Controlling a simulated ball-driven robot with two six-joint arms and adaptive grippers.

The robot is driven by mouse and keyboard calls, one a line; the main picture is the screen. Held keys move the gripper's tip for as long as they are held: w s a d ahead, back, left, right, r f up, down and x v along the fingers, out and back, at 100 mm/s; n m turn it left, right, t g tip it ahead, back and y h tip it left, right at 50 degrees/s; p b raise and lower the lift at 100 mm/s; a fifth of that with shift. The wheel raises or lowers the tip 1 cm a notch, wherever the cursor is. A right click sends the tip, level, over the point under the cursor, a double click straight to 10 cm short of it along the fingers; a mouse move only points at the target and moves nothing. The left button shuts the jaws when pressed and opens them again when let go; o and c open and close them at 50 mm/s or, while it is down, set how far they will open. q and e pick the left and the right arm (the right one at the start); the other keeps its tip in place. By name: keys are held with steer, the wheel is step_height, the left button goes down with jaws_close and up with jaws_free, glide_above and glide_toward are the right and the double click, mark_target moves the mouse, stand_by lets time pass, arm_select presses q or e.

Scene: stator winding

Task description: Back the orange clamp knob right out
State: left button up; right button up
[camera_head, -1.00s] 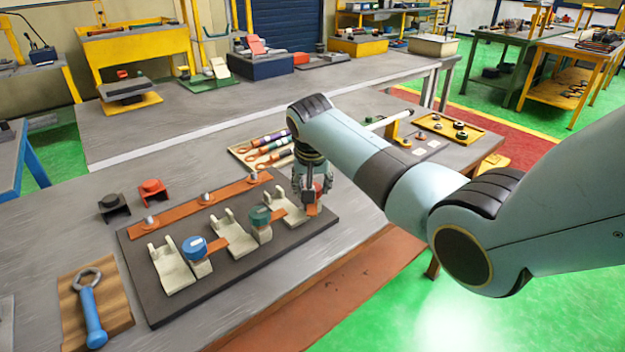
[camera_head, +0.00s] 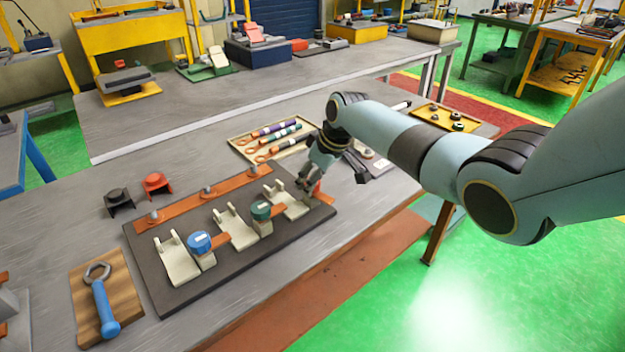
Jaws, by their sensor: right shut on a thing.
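A dark base plate (camera_head: 262,262) on the near bench carries three pale clamp stations in a row. The left one has a blue knob (camera_head: 199,242) and the middle one a green knob (camera_head: 261,210). My right gripper (camera_head: 307,183) is at the far right station (camera_head: 289,205), tilted, its fingers shut around the orange clamp knob's place. The fingers hide nearly all of that knob, so I cannot tell how far out it sits. An orange tab (camera_head: 318,190) shows beside the fingertips. My left gripper is not in view.
A copper-coloured bar (camera_head: 180,208) with several studs runs behind the stations. A black cap (camera_head: 117,199) and a red cap (camera_head: 157,184) stand behind it. A blue-handled wrench (camera_head: 104,305) lies on a wooden board at left. A tray of coloured rolls (camera_head: 240,148) lies behind the gripper.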

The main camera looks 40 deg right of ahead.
steer(key=n+b, duration=0.1)
steer(key=n+y+b, duration=0.1)
steer(key=n, duration=0.1)
steer(key=n+b, duration=0.1)
steer(key=shift+d+f+n+g+y, duration=0.1)
steer(key=shift+f+n+g+y, duration=0.2)
steer(key=shift+g, duration=0.1)
steer(key=n+g+b, duration=0.1)
steer(key=n+b, duration=0.2)
steer(key=b, duration=0.1)
steer(key=n+g+y+b, duration=0.1)
steer(key=n+b, duration=0.2)
steer(key=n, duration=0.1)
steer(key=shift+f+b, duration=0.15)
steer(key=shift+b, duration=0.2)
steer(key=shift+n+g+b, duration=0.9)
steer(key=shift+n+b, duration=0.75)
steer(key=shift+n, duration=0.05)
steer(key=shift+r, duration=0.2)
steer(key=o, duration=0.9)
steer(key=shift+w, duration=0.1)
steer(key=shift+o, duration=1.3)
steer(key=shift+w, duration=0.1)
steer(key=shift+r+y, duration=0.1)
steer(key=shift+y, duration=0.2)
